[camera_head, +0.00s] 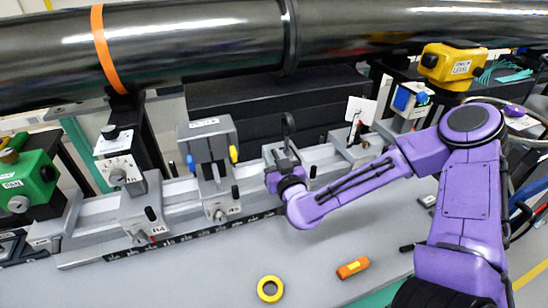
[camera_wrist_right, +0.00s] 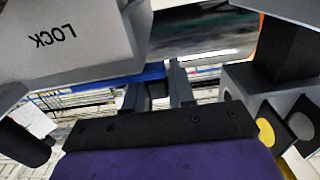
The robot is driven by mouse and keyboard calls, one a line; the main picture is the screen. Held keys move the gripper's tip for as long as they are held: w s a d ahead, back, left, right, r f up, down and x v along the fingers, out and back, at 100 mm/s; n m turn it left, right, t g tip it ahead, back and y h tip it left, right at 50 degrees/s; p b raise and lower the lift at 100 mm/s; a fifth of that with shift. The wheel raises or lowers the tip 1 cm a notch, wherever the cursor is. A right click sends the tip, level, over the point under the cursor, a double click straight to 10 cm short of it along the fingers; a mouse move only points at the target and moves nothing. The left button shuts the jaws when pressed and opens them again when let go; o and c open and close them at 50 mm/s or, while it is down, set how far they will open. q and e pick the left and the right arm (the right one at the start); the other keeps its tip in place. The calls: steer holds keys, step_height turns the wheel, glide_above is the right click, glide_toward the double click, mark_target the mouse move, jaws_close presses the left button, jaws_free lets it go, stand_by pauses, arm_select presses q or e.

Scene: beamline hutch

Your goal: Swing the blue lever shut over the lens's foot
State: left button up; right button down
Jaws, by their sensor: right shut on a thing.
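The lens's foot is hidden behind my gripper in the head view. My left gripper is not in view.
A large black pipe (camera_head: 210,40) crosses above the rail. A grey holder (camera_head: 207,135) with blue and yellow knobs stands left of my gripper. A grey block marked LOCK (camera_wrist_right: 60,40) is close in the wrist view. A yellow ring (camera_head: 270,289) and an orange tool (camera_head: 353,267) lie in front.

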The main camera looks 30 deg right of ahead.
steer(key=n+y+p, duration=0.2)
steer(key=y, duration=0.1)
steer(key=y+p, duration=0.1)
steer(key=shift+s+a+r+n, duration=0.2)
steer(key=shift+s+r+n, duration=0.1)
steer(key=shift+r+n, duration=0.1)
steer(key=y, duration=0.1)
steer(key=n+y, duration=0.1)
steer(key=shift+s+a+f+n+y+p, duration=0.1)
steer(key=shift+s+f+n+y+p, duration=0.2)
steer(key=shift+f+y+p, duration=0.1)
steer(key=c, duration=1)
jaws_free()
steer(key=shift+c, duration=0.2)
steer(key=s+d, duration=0.1)
steer(key=s, duration=0.9)
steer(key=shift+s+d, duration=0.15)
steer(key=shift+d, duration=0.2)
